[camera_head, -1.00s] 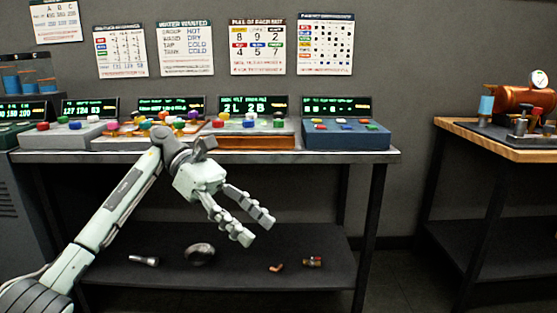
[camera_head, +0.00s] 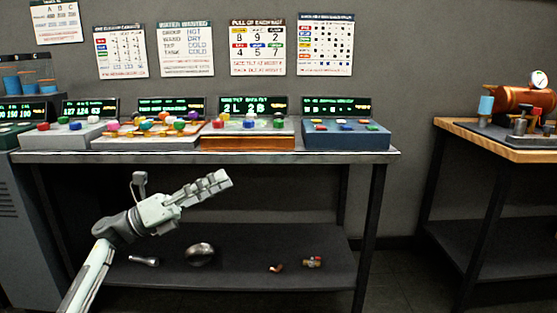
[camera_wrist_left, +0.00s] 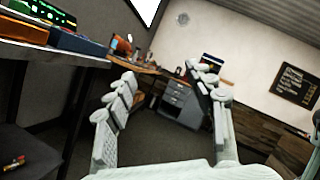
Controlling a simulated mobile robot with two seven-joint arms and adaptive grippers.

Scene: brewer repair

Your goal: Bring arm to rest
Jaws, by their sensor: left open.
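My left arm comes in from the lower left in the head view. My left gripper (camera_head: 205,188) is in front of the table, below the tabletop edge and above the lower shelf, with its fingers pointing right. In the left wrist view its two fingers (camera_wrist_left: 168,92) stand wide apart with nothing between them. The gripper is open and empty, and I see no contact with the table. My right gripper is in neither view.
The table (camera_head: 300,157) carries several button consoles, including a blue one (camera_head: 345,140). Its lower shelf (camera_head: 230,270) holds a flashlight (camera_head: 144,261), a round metal piece (camera_head: 200,254) and small parts (camera_head: 312,262). A wooden bench (camera_head: 500,143) with a copper brewer (camera_head: 525,98) stands right.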

